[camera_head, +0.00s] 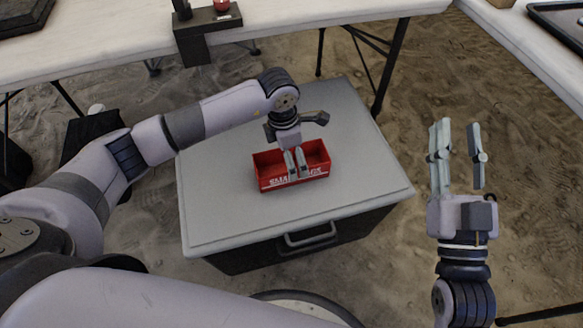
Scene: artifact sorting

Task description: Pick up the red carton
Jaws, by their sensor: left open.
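The red carton (263,172) is an open-topped box with white lettering on its front. It sits upright on the grey lid of a case in the middle of the head view. My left gripper (296,172) points down over the middle of the carton, open, with its fingertips in front of the carton's inside. I cannot tell whether the fingers touch its walls. My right gripper (458,155) is open and empty, pointing up in the picture, to the right of the case and well apart from the carton.
The case (225,215) has a front handle (310,237) and a clear lid around the carton. A white table (110,35) runs along the back, with a dark stand (208,20) on its edge. Another table (545,50) with a black tray (565,22) is at upper right. Sandy ground surrounds them.

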